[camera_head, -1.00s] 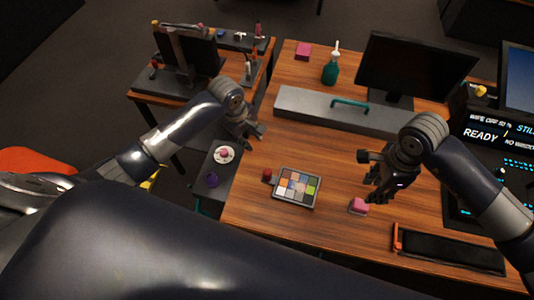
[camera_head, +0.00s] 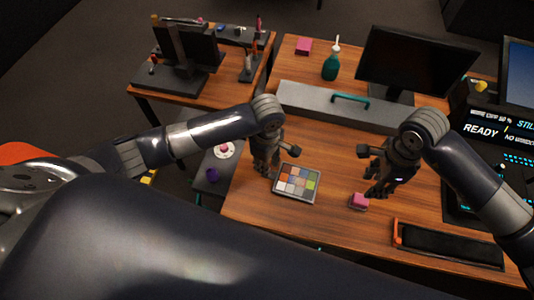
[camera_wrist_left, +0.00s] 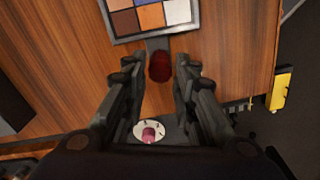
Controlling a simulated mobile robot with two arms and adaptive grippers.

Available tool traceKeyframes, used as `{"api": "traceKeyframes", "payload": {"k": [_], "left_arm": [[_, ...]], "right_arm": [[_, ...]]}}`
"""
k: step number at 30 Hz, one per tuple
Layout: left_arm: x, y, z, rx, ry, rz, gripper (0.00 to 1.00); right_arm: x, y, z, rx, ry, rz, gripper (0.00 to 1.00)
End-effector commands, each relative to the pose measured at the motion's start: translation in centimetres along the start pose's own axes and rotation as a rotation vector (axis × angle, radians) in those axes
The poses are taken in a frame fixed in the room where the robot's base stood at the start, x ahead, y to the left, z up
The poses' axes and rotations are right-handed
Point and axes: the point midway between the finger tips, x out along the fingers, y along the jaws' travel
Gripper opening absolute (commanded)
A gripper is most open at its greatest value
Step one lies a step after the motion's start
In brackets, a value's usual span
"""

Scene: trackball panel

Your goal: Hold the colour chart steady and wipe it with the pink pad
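The colour chart (camera_head: 297,181), a grey-framed board of coloured squares, lies on the wooden desk. In the left wrist view the chart (camera_wrist_left: 150,18) is at the top, with a dark red knob (camera_wrist_left: 160,66) on a grey tab at its near edge. My left gripper (camera_head: 281,162) is open beside the chart's left side; in its wrist view the fingers (camera_wrist_left: 158,72) stand apart on either side of the knob, with no visible grip. The pink pad (camera_head: 359,201) lies on the desk right of the chart. My right gripper (camera_head: 368,172) is open and empty, just above and behind the pad.
A grey ledge with a teal handle (camera_head: 350,101) crosses behind the chart. A green bottle (camera_head: 330,66), another pink block (camera_head: 304,46) and a monitor (camera_head: 415,62) stand farther back. A black tray with an orange end (camera_head: 450,249) is front right. Desk between chart and pad is clear.

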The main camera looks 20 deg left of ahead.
Motion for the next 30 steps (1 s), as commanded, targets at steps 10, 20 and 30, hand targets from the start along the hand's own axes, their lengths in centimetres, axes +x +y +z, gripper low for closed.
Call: {"api": "traceKeyframes", "payload": {"k": [10, 20, 30], "left_arm": [[3.2, 0.0, 0.0, 0.0, 0.0, 0.0, 0.26], [3.3, 0.0, 0.0, 0.001, -0.001, 0.001, 0.12], [3.3, 0.0, 0.0, 0.001, -0.001, 0.001, 0.0]], "right_arm": [[0.0, 0.0, 0.0, 0.0, 0.0, 0.0, 0.33], [0.0, 0.0, 0.0, 0.0, 0.0, 0.0, 0.33], [0.0, 0.0, 0.0, 0.0, 0.0, 0.0, 0.33]]}}
